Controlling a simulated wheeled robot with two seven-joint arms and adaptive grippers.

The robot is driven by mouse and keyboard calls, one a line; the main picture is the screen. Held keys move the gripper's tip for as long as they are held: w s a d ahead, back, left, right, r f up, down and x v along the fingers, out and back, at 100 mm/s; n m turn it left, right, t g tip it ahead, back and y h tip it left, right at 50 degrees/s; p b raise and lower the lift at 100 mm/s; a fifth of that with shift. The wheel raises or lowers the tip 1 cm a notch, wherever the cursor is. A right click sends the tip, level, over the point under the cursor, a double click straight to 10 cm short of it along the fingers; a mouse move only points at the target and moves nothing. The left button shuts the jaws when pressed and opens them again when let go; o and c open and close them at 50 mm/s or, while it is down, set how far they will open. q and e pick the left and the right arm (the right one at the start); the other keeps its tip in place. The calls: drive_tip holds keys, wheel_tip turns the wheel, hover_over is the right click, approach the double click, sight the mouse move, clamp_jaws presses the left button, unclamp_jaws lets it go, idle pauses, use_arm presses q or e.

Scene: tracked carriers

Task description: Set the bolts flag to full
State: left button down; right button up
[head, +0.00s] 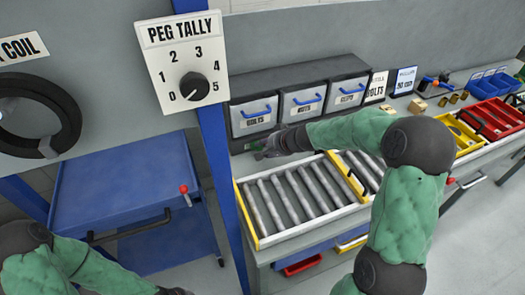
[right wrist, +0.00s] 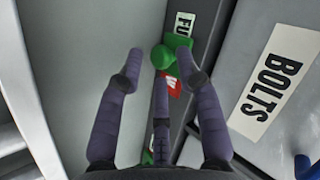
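In the right wrist view, a green knob (right wrist: 164,55) stands beside a white label reading "FU" (right wrist: 184,24), the rest of which is cut off. A red patch with white marking (right wrist: 172,85) lies just below the knob, and a little green shows lower down. My right gripper (right wrist: 160,68) is open, with the knob between or just beyond its fingertips; contact cannot be told. The "BOLTS" label (right wrist: 266,87) is on a grey bin front to the right. In the head view, my right gripper (head: 258,154) is below the leftmost bin (head: 254,116). My left gripper is largely cut off at the bottom edge.
A roller conveyor (head: 296,192) with yellow stops lies beneath my right arm. A "PEG TALLY" dial (head: 194,86) hangs on a panel beside a blue post (head: 213,130). A blue cart (head: 118,190) stands at left. Yellow and red bins (head: 492,118) are at right.

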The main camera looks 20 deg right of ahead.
drive_tip(key=shift+x, duration=0.8)
drive_tip(key=shift+c, duration=0.2)
clamp_jaws()
drive_tip(key=d, duration=0.3)
drive_tip(key=shift+s+f+b, duration=0.1)
drive_tip(key=shift+s+b, duration=0.05)
drive_tip(key=shift+b, duration=0.2)
drive_tip(key=shift+o, duration=0.2)
unclamp_jaws()
